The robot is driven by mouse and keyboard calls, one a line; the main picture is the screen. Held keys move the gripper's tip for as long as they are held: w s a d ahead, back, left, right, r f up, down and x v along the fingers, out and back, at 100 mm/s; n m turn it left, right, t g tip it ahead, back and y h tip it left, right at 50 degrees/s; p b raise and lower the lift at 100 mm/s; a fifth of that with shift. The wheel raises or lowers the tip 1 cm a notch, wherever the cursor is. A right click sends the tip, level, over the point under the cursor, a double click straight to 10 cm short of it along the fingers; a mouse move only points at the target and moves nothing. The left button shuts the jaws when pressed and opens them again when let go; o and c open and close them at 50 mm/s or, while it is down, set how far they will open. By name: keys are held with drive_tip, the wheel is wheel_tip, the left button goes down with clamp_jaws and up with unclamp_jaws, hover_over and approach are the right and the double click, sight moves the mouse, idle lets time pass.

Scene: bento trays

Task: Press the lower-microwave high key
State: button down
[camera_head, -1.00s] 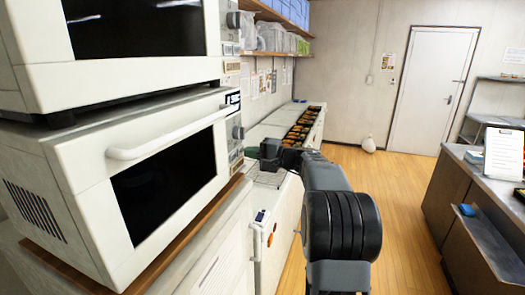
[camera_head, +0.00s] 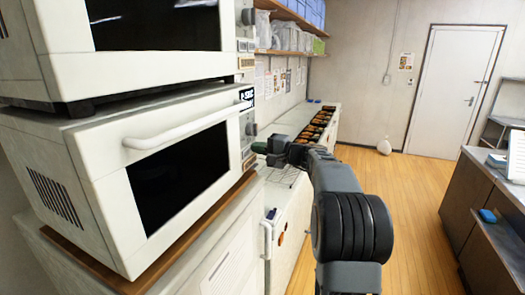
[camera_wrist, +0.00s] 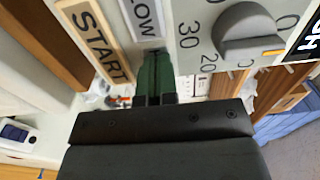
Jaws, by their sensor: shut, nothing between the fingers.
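The lower microwave (camera_head: 75,150) is a white oven with a dark door window and a long white handle, at left in the head view. Its control panel (camera_head: 248,128) is a narrow strip at its right edge. In the wrist view a "START" label (camera_wrist: 95,40), a "LOW" label (camera_wrist: 145,14) and a grey dial (camera_wrist: 248,32) with numbers show close up. My gripper (camera_wrist: 156,72) has green fingertips, shut and empty, just below the LOW label in the picture. In the head view my gripper (camera_head: 260,147) is beside the panel; contact cannot be told.
An upper microwave (camera_head: 150,62) sits on top of the lower one. A counter with food trays (camera_head: 318,125) runs behind my arm. The wooden floor (camera_head: 410,200) is open at right, before another counter (camera_head: 490,205).

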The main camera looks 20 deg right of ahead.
drive_tip(key=shift+a, duration=0.2)
drive_tip(key=b+v, duration=0.4)
drive_tip(key=v, duration=1)
drive_tip(key=shift+d, duration=0.25)
